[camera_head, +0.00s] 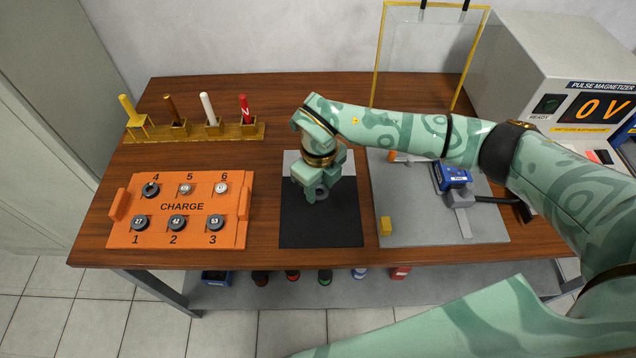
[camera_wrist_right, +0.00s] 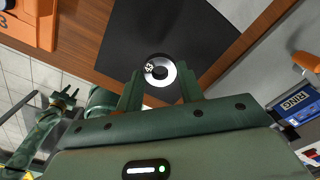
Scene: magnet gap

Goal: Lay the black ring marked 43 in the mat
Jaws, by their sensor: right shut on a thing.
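My right gripper (camera_head: 316,188) is shut on the black ring (camera_head: 322,193), low over the black mat (camera_head: 345,228). In the right wrist view the ring (camera_wrist_right: 150,70), with a pale face and the number 43, sits between my right fingertips (camera_wrist_right: 160,85). The mat (camera_wrist_right: 155,32) is behind it. The ring appears to be above the mat; whether it touches is hard to tell. My left gripper (camera_wrist_right: 64,97) shows small at the left of the right wrist view, and its jaws are too small to read. It is out of the head view.
An orange CHARGE tray (camera_head: 120,235) with several rings stands left of the mat. A grey plate (camera_head: 415,232) with a blue device (camera_head: 453,176) lies to the right. Behind are a marker rack (camera_head: 240,133), a glass pane (camera_head: 425,55) and the pulse magnetizer (camera_head: 540,55).

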